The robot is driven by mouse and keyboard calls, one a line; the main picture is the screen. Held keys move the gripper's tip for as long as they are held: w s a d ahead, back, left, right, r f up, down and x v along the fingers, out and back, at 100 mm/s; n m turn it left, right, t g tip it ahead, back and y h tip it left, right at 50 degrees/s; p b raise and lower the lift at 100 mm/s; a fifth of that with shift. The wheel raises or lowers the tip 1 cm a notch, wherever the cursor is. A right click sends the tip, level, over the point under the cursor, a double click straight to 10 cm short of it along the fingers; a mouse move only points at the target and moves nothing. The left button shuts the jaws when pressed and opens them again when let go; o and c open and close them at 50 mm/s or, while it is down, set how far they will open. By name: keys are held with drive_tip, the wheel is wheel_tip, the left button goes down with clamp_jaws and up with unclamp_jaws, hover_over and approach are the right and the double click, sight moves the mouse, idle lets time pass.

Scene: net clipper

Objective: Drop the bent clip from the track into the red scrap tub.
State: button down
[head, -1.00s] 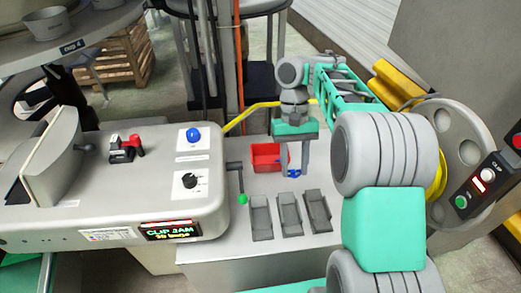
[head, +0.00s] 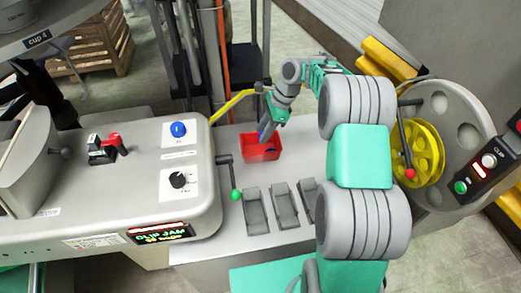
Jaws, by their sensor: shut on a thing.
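The red scrap tub (head: 262,150) stands on the grey bench top, behind the row of grey holders. My gripper (head: 264,133) reaches down over the tub from behind, tilted, with its tip at or just above the tub's opening. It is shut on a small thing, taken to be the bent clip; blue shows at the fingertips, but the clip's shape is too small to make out. I cannot tell whether the tip touches the tub. The track cannot be clearly picked out.
Three grey holders (head: 285,206) lie in front of the tub. A green-knobbed lever (head: 235,194) stands to its left, beside the machine housing (head: 110,185). A yellow reel (head: 425,150) and a control box (head: 492,170) are at right. A display reads CLIP JAM (head: 162,233).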

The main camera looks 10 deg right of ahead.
drive_tip(key=w+f+m+b, duration=0.1)
drive_tip(key=f+m+b, duration=0.1)
drive_tip(key=f, duration=0.1)
drive_tip(key=w+d+f+m+t+b, duration=0.1)
drive_tip(key=w+f+m+b, duration=0.1)
drive_tip(key=f+b, duration=0.1)
drive_tip(key=w+d+f+m+t+b, duration=0.1)
drive_tip(key=w+f+b, duration=0.1)
drive_tip(key=f, duration=0.1)
drive_tip(key=shift+w+d+f+m+h+b, duration=0.15)
drive_tip(key=shift+f+m+h+b, duration=0.15)
drive_tip(key=shift+f+m+h, duration=0.1)
drive_tip(key=shift+r, duration=0.1)
drive_tip(key=c, duration=0.8)
unclamp_jaws()
drive_tip(key=shift+c, duration=0.2)
drive_tip(key=v, duration=0.7)
drive_tip(key=shift+s+d+r+p, duration=0.15)
drive_tip(key=shift+s+r+p, duration=0.05)
drive_tip(key=shift+r+p, duration=0.2)
